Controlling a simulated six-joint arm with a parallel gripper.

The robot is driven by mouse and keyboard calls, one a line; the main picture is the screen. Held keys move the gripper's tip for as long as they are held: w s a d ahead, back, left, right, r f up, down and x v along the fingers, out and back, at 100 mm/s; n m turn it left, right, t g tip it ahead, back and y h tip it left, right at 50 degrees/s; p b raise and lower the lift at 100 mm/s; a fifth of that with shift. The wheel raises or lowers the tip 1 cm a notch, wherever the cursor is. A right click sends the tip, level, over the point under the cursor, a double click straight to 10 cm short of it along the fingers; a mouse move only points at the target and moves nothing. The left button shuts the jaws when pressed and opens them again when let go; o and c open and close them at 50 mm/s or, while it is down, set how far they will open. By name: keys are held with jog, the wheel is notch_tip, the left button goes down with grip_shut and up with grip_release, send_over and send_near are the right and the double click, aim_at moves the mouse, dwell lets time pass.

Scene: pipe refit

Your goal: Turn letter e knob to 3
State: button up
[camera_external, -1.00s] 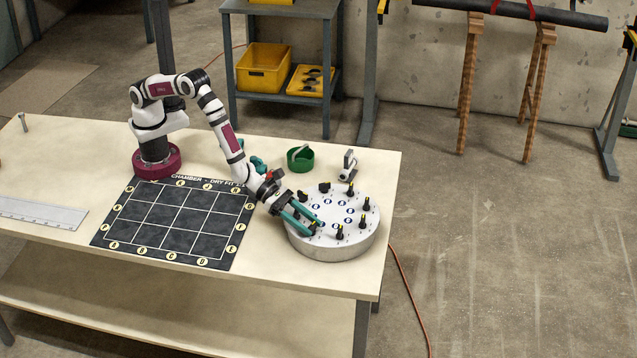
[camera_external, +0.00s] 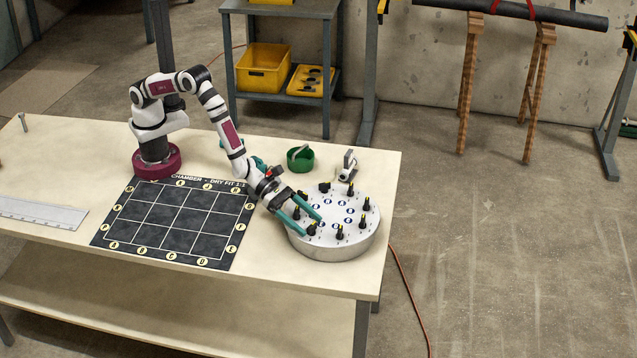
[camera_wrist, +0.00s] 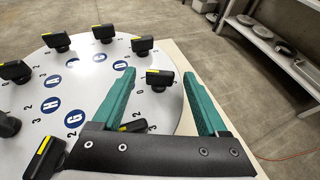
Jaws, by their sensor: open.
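A round pale dial plate (camera_external: 330,247) stands on the table at the right, with black knobs around its rim and blue letter discs inside. My gripper (camera_external: 310,227) is over its near left edge with teal fingers apart. A black knob (camera_external: 311,229) shows between the fingertips. In the wrist view, my open gripper (camera_wrist: 157,76) has one finger on each side of a black knob with a yellow mark (camera_wrist: 158,79), without visible grip. A blue disc that looks like D (camera_wrist: 120,65) lies left of it. I cannot tell which knob is letter e.
Other knobs (camera_wrist: 103,34) stand close around the plate, one partly hidden behind my gripper's palm. A green round container (camera_external: 300,160) and a small grey fixture (camera_external: 348,167) stand behind the plate. A black grid mat (camera_external: 180,226) lies to the left.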

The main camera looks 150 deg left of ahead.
jog(key=v, duration=1.5)
